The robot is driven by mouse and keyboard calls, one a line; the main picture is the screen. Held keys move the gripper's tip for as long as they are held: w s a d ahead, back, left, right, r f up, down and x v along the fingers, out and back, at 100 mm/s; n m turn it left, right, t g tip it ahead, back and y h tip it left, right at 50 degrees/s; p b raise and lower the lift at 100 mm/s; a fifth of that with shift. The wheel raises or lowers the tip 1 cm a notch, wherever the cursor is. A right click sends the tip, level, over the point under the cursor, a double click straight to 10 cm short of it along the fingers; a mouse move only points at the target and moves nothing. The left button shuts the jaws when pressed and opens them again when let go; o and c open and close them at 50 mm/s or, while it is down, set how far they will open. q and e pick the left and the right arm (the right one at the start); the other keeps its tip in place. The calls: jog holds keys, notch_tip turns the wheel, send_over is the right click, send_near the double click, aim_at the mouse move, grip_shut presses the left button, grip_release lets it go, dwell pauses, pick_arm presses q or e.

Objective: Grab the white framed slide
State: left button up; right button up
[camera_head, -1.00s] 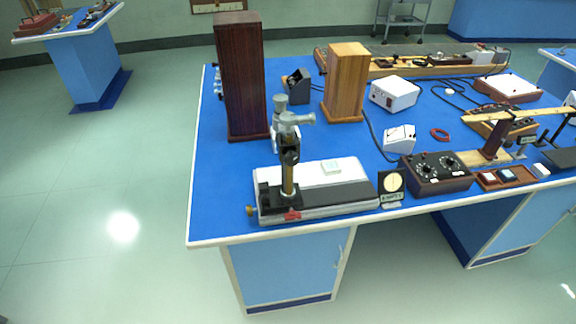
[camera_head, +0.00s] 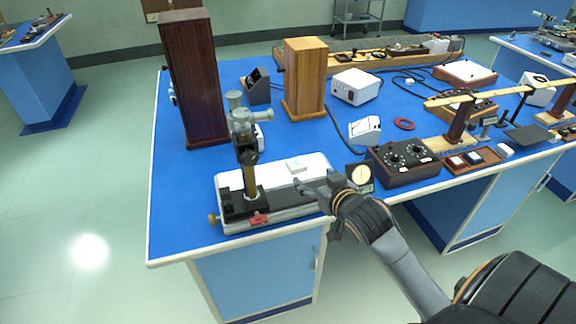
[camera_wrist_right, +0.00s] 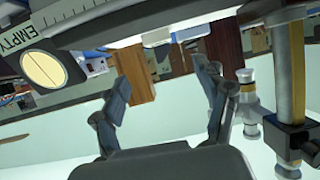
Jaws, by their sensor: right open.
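The white framed slide (camera_head: 295,165) looks like a small pale square lying on the white bed of the microscope-like instrument (camera_head: 247,150). My right gripper (camera_head: 317,184) is open and empty, just in front and to the right of the slide, apart from it. In the right wrist view my spread fingers (camera_wrist_right: 163,82) have nothing between them. A small white block at the bed's edge (camera_wrist_right: 155,39) shows beyond them there; I cannot tell if it is the slide. My left gripper is not in view.
The instrument's brass post and black base stand left of the slide. The round-faced "EMPTY" sign (camera_head: 360,177) and a dark knobbed box (camera_head: 403,162) stand right of my gripper. A brown tray (camera_head: 487,153) with small pieces lies farther right. Tall wooden boxes (camera_head: 194,80) stand behind.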

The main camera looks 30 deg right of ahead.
aim_at(299, 167)
jog(key=x, duration=0.6)
jog(key=shift+f, duration=0.1)
jog(key=x, duration=0.5)
jog(key=shift+d+f, duration=0.1)
jog(key=shift+f, duration=0.25)
jog(key=c, duration=1.2)
